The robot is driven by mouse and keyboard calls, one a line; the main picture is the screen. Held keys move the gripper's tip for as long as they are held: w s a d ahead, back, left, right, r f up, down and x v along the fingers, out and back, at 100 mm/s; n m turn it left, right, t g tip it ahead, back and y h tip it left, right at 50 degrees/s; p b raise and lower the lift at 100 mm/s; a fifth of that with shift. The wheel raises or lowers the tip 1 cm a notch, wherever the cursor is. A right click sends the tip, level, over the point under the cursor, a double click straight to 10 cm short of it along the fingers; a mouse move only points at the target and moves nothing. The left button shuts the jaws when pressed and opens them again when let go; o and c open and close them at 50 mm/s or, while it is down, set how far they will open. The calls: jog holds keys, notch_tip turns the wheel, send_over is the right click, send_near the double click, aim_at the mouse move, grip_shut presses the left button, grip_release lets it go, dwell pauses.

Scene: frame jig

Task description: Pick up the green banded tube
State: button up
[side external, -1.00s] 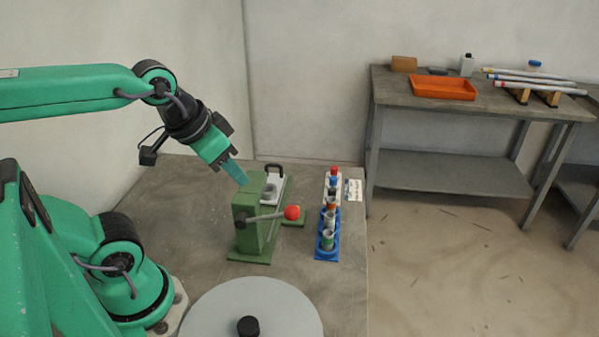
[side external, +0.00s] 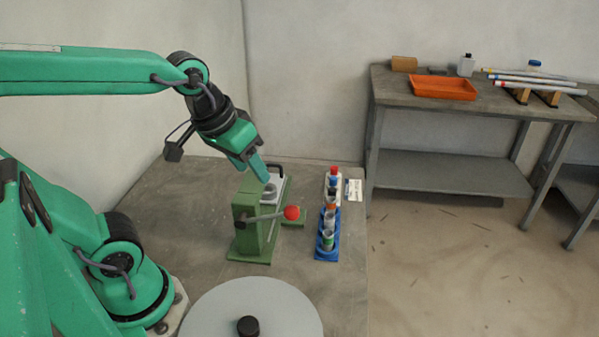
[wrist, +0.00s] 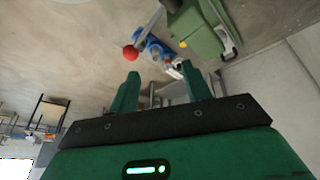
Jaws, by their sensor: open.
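The green banded tube (side external: 328,241) stands in the near end of the blue rack (side external: 320,255) on the worktable, at the front of a row of tubes. My gripper (side external: 264,176) is open and empty. It is in the air above the green press-like jig, to the left of the rack and apart from the tube. In the wrist view my two green fingers (wrist: 163,92) are spread, with the blue rack (wrist: 154,50) beyond them. I cannot make out the green band in that view.
The green jig (side external: 247,222), with a lever ending in a red ball (side external: 292,213), stands between my arm and the rack. Other tubes and a red cap (side external: 334,170) are in the row. A grey round disc (side external: 250,308) lies in front.

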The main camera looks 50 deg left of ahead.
jog(key=w+d+f+n+g, duration=0.3)
jog(key=w+f+n, duration=0.25)
jog(key=w, duration=0.35)
jog(key=n+g, duration=0.2)
jog(key=n, duration=0.4)
send_over(328, 235)
jog(key=f, duration=0.5)
jog(key=d+f, duration=0.1)
jog(key=f, duration=0.2)
jog(key=shift+s+f, duration=0.3)
jog(key=shift+f, duration=1.3)
jog(key=shift+a+f, duration=0.1)
jog(key=shift+f, duration=2.5)
